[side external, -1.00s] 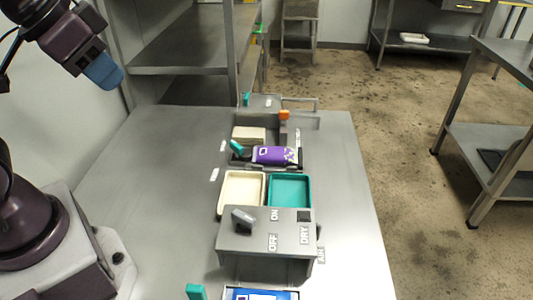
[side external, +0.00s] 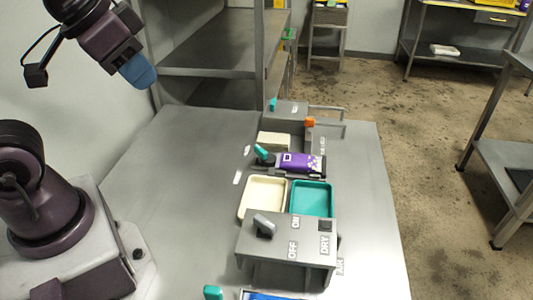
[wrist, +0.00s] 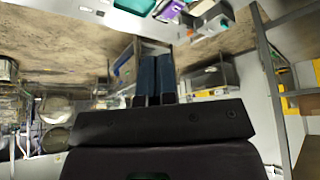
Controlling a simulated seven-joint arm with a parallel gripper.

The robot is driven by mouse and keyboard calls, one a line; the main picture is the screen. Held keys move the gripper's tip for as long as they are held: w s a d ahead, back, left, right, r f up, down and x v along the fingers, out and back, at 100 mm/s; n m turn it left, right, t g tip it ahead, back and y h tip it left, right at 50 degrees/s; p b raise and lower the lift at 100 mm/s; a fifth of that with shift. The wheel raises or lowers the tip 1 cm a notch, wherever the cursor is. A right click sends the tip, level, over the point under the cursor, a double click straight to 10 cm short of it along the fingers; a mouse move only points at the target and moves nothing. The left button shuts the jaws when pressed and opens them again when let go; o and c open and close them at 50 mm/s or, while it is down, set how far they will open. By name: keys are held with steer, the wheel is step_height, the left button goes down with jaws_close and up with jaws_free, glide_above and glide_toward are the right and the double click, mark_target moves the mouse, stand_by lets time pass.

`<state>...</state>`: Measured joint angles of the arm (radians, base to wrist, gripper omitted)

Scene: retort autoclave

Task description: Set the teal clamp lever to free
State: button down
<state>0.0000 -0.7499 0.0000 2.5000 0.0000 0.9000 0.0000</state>
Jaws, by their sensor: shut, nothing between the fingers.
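A teal lever (side external: 264,153) stands tilted at the left end of a dark holder with a purple pouch (side external: 298,162) in it. A second teal lever (side external: 213,292) is at the bottom edge, beside a blue pouch (side external: 262,296) that is cut off. A small teal part (side external: 273,104) shows on the far grey box. I cannot tell which of these is the task's clamp lever, nor read its setting. My gripper (side external: 138,72) is high at the upper left, well away from all of them. In the wrist view its blue fingers (wrist: 153,80) are together and empty.
A grey box (side external: 285,245) with a grey knob and ON, OFF and DRY labels stands in front of a cream tray (side external: 262,196) and a teal tray (side external: 311,199). An orange part (side external: 310,121) is further back. The table's left side (side external: 180,200) is clear.

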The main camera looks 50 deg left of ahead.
steer(key=c, duration=1.4)
jaws_free()
steer(key=shift+a+f, duration=0.1)
steer(key=shift+a, duration=0.05)
steer(key=o, duration=0.3)
steer(key=shift+w+a+f+n+g, duration=0.15)
steer(key=shift+w+a+f+g, duration=0.1)
steer(key=shift+w+f+g, duration=0.25)
steer(key=shift+w+a+f+n+g, duration=0.15)
steer(key=shift+a+f+g, duration=0.15)
steer(key=shift+f, duration=0.3)
steer(key=m+g, duration=0.4)
steer(key=m, duration=1.5)
glide_toward(261, 149)
step_height(261, 149, down, 10)
steer(key=shift+a+r, duration=0.1)
steer(key=shift+r, duration=0.05)
